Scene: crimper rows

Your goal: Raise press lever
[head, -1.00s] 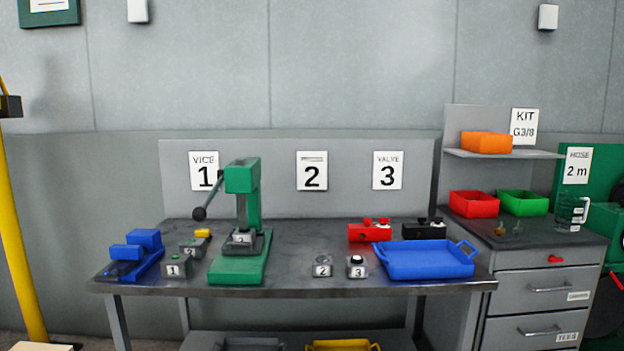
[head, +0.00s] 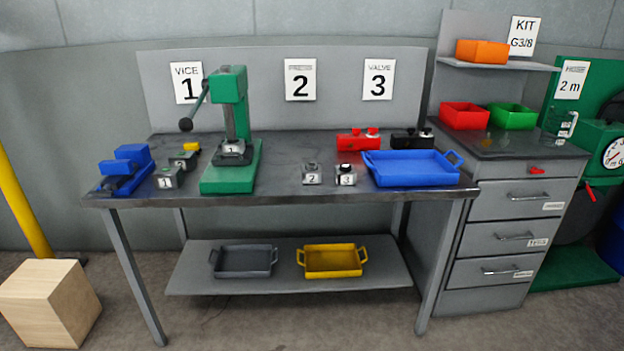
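The green press (head: 229,135) stands on the left half of the grey workbench (head: 290,186). Its lever (head: 201,101) is a grey-green bar that slopes down to the left from the press head and ends in a dark ball knob (head: 186,125). A small grey block labelled 1 (head: 232,151) sits on the press under its ram. Neither of my grippers is in view, and nothing touches the lever.
A blue vice (head: 127,169) and grey blocks (head: 167,178) lie left of the press. Small blocks (head: 312,175), a red unit (head: 357,140), a black unit (head: 411,139) and a blue tray (head: 411,181) lie to its right. A wooden box (head: 50,305) stands on the floor at left.

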